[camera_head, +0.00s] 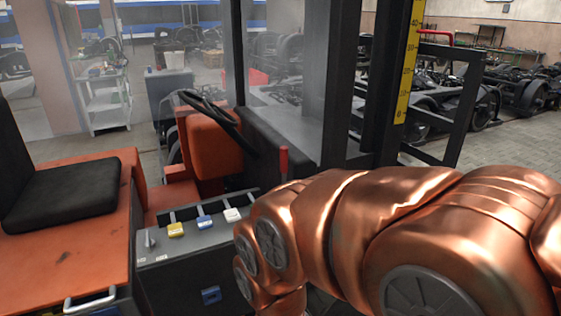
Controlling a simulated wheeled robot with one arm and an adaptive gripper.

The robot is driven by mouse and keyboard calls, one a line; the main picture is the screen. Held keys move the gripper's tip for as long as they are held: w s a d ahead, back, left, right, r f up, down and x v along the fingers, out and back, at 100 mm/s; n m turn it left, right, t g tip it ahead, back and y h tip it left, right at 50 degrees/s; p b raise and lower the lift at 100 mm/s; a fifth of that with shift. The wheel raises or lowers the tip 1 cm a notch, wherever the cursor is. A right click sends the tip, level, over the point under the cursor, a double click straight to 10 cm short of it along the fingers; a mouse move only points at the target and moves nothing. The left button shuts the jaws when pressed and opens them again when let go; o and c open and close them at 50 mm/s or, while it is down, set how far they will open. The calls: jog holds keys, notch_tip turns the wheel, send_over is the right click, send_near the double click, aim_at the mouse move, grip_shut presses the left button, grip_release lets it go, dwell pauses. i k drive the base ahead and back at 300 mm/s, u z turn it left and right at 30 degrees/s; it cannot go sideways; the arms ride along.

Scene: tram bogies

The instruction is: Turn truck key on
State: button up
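The truck is an orange forklift with a black seat (65,197) at the left and a black steering wheel (212,112) in the middle. Its grey control panel (190,245) lies between the seat and my arm. A small grey upright piece, which looks like the key (150,239), stands at the panel's left end above small dark markings. The markings are too small to read, and I cannot tell the key's position. My copper arm comes in from the right and bends down just right of the panel. My gripper is out of the picture.
A yellow lever (176,230), a blue lever (205,222) and a white lever (232,215) stand right of the key. A red-handled lever (283,162) rises behind my arm. The dark mast (352,75) stands beyond. Open space shows above the panel.

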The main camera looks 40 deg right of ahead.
aim_at(149, 243)
jog(key=k, duration=0.4)
jog(key=u, duration=0.9)
jog(key=i, duration=1.45)
jog(key=z, duration=0.45)
